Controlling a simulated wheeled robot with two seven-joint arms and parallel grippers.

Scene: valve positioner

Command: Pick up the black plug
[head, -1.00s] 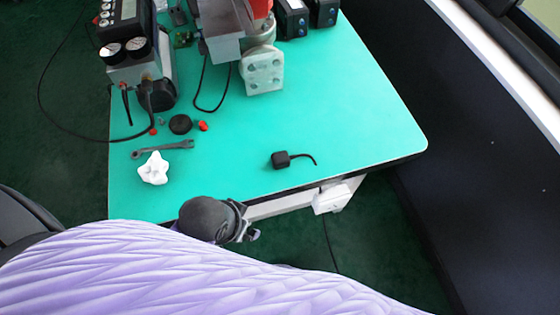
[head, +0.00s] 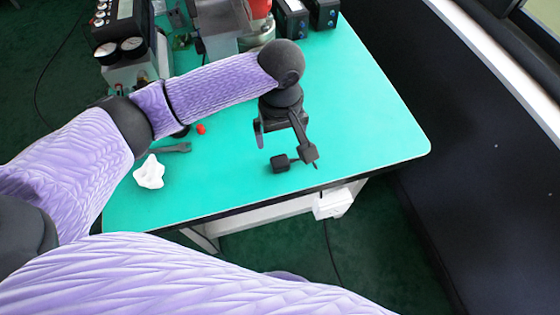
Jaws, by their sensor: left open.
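The black plug (head: 279,163) is a small dark block lying on the green table near its front edge. Its short cable is mostly hidden by a finger of my left gripper. My left gripper (head: 284,147) points down at the plug with its two fingers spread apart. One finger is to the upper left of the plug and the other is just to its right. Nothing is held between them. Whether a finger touches the plug cannot be told. My right gripper is not in view.
A white lumpy item (head: 149,173), a wrench (head: 172,148) and a red cap (head: 201,129) lie on the left of the green table (head: 370,120). Devices with gauges (head: 120,48) stand at the back left. The table's right side is clear.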

